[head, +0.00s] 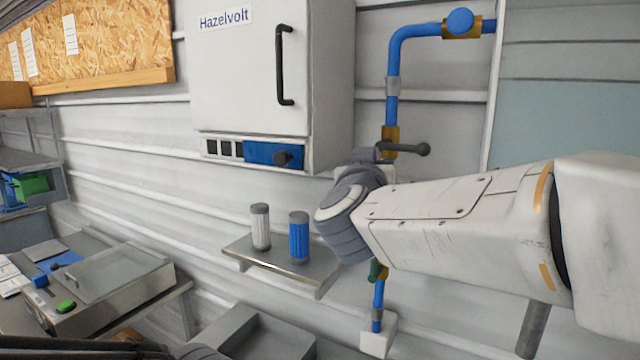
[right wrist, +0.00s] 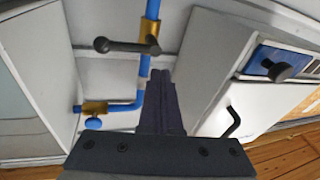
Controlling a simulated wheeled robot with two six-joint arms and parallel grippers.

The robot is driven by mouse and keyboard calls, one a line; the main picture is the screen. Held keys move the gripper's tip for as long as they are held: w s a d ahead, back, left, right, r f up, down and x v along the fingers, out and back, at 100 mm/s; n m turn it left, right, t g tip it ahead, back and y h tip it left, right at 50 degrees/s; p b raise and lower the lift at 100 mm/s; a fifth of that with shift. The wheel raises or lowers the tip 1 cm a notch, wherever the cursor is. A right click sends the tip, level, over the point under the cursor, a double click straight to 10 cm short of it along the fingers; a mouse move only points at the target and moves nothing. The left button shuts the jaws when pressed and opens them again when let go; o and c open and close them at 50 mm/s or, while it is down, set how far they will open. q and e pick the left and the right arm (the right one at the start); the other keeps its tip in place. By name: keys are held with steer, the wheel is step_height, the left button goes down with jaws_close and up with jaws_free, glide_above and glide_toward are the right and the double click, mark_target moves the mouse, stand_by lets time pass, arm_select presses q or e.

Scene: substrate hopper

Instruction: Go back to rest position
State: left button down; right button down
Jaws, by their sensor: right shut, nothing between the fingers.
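My right arm comes in from the right in the head view. Its grey wrist covers part of the blue pipe (head: 393,62) beside the white cabinet, and its fingers cannot be made out there. In the right wrist view my right gripper (right wrist: 162,74) is shut and empty, its dark fingers pressed together. It appears between the blue pipe and the cabinet side, with no visible grip on either. At the bottom left edge of the head view a dark, cut-off part (head: 85,349) seems to be my left gripper; its jaws cannot be read.
The white Hazelvolt cabinet (head: 245,75) hangs on the wall. A dark valve lever (head: 408,149) sticks out from the pipe close to my right wrist. A small shelf (head: 285,268) holds a white cylinder (head: 260,227) and a blue cylinder (head: 299,238). A bench machine (head: 110,287) stands lower left.

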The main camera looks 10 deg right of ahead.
step_height(320, 180, down, 25)
steer(key=s+a+n+g+y, duration=0.2)
steer(key=n+g+y, duration=0.2)
steer(key=g+y, duration=0.35)
steer(key=s+d+f+m+g, duration=0.1)
steer(key=s+d+f+g, duration=0.25)
steer(key=s+f, duration=0.45)
steer(key=s+d+f+g, duration=0.2)
steer(key=s+f+g, duration=0.3)
steer(key=s+f, duration=0.35)
steer(key=s+a+n+g+b, duration=0.2)
steer(key=s+a+n+b, duration=0.4)
steer(key=s+a, duration=0.7)
steer(key=shift+s+n+b, duration=0.15)
steer(key=shift+n+b, duration=0.15)
steer(key=shift+n, duration=0.2)
steer(key=shift+a, duration=0.1)
